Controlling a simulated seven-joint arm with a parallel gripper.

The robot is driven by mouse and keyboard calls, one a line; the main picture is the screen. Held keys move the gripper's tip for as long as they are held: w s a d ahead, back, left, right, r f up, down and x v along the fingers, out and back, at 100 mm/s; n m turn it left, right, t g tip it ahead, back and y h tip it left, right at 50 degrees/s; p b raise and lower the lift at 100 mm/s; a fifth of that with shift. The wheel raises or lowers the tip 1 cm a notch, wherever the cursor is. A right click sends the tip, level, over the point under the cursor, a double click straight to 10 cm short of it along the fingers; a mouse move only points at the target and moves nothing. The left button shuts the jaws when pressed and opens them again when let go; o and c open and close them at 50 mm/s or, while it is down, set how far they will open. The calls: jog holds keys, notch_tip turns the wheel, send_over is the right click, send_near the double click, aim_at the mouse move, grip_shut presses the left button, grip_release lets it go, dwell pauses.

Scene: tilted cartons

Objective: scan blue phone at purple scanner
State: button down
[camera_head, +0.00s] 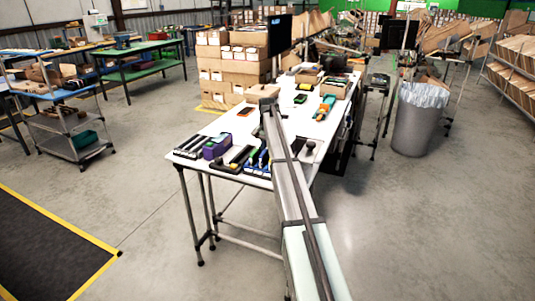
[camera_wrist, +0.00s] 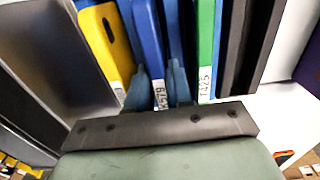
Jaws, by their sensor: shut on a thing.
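In the wrist view my gripper (camera_wrist: 160,88) has its two blue-grey fingers closed around the lower end of a blue phone (camera_wrist: 149,35), which stands on edge in a row of slabs. A white label shows at its end, between the fingers. A purple box that looks like the purple scanner (camera_head: 217,146) sits at the near left of the white table in the head view. A purple surface (camera_wrist: 311,66) also shows at the right edge of the wrist view. In the head view my arm hides the gripper and part of the row.
A yellow slab (camera_wrist: 105,40) and a green slab (camera_wrist: 206,50) flank the phone closely, with dark slabs beyond. On the white table (camera_head: 210,131) lie an orange-and-teal device (camera_head: 326,105) and black trays. Stacked cartons (camera_head: 230,65) stand behind; a grey bin (camera_head: 417,120) stands right.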

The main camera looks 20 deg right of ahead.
jog(key=r, duration=0.8)
jog(key=shift+w+a+r, duration=0.1)
jog(key=shift+a+r, duration=0.25)
jog(key=a, duration=0.1)
jog(key=w+a, duration=0.1)
jog(key=a, duration=0.1)
jog(key=shift+w+a+r+n, duration=0.1)
jog(key=shift+a+r+n, duration=0.05)
jog(key=shift+a+n, duration=0.15)
jog(key=w+a, duration=0.8)
jog(key=w, duration=0.3)
jog(key=shift+w+a, duration=0.25)
jog(key=shift+a, duration=0.05)
jog(key=shift+f, duration=4.35)
jog(key=shift+r, duration=0.1)
notch_tip(320, 180, up, 6)
jog(key=shift+f, duration=0.1)
